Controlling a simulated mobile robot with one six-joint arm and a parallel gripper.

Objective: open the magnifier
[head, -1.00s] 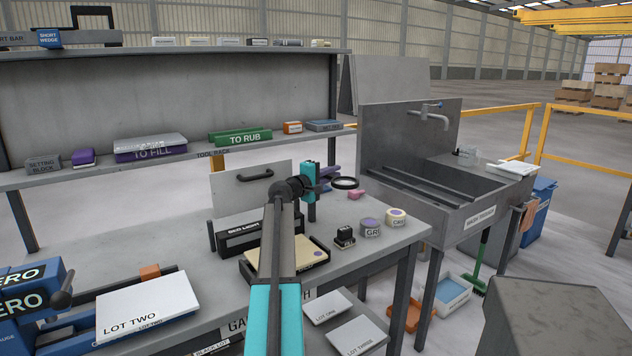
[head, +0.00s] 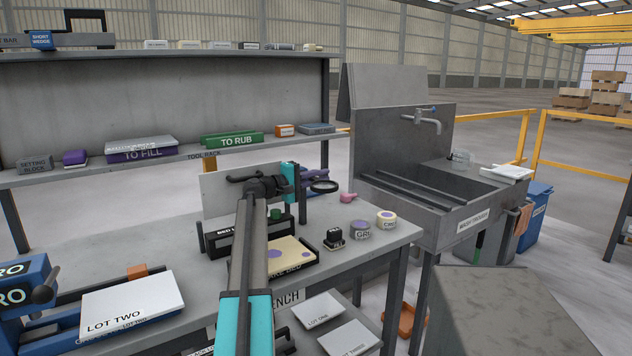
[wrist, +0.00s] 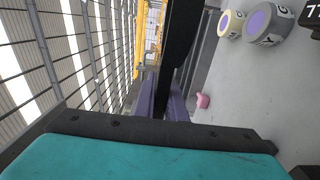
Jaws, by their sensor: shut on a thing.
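The magnifier (head: 323,187) shows in the head view as a round lens in a black ring, above the right rear of the bench. My gripper (head: 308,178), with purple fingers below a teal body, is at the ring's left side. In the wrist view a black bar (wrist: 176,50) runs down between my two purple fingers (wrist: 163,103), which are shut on it. It appears to be part of the magnifier. The lens is out of the wrist view, and my fingers and arm hide the join between ring and bench.
A pink piece (head: 348,198), a grey tub (head: 360,230), a cream tub (head: 386,219) and a small black block (head: 334,239) stand right of the gripper. A black tray with a cream slab (head: 285,254) lies in front. The sink (head: 420,205) is beyond the bench's right end.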

